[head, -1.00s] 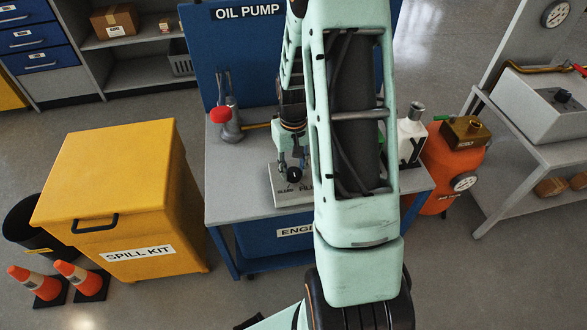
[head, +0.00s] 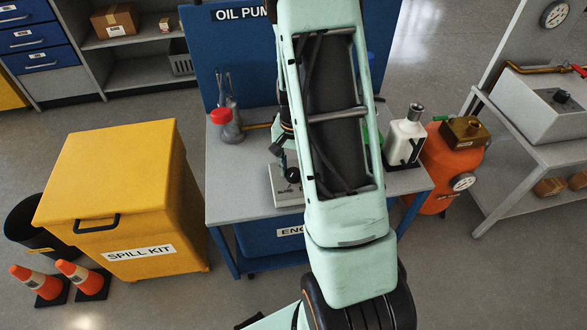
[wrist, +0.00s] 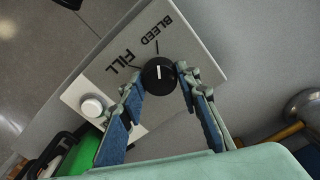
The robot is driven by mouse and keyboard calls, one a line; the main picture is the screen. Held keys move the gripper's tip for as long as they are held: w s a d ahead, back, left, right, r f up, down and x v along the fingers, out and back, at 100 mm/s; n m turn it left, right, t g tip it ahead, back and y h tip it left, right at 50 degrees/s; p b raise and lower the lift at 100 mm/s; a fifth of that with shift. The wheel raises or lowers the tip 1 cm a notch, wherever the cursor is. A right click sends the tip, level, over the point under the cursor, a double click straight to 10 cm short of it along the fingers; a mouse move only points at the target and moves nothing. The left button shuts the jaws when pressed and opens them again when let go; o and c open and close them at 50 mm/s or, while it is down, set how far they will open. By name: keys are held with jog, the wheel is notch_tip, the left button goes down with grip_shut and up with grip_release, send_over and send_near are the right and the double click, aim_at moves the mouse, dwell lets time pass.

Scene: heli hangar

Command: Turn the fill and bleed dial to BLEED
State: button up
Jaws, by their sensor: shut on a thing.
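The black round dial (wrist: 150,83) sits on a light plate (wrist: 205,48) in the wrist view. Its white pointer line points up in the picture, toward the tick by the word BLEED (wrist: 157,29). The word FILL (wrist: 120,62) and its tick lie to the left. My gripper (wrist: 162,80) is shut on the dial, one finger on each side of it. In the head view, part of the plate (head: 285,188) shows on the bench, with a printed word too small to read.
A white round knob (wrist: 92,106) lies near my left finger in the wrist view, with a green object (wrist: 80,157) below. A white bottle (head: 405,138) and orange tank (head: 448,165) stand right of my arm. The yellow spill kit (head: 115,190) stands left of the bench (head: 245,205).

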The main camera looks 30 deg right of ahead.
aim_at(293, 172)
dwell(0.4)
jog(key=o, duration=1.2)
jog(key=shift+c, duration=0.2)
notch_tip(293, 172, up, 12)
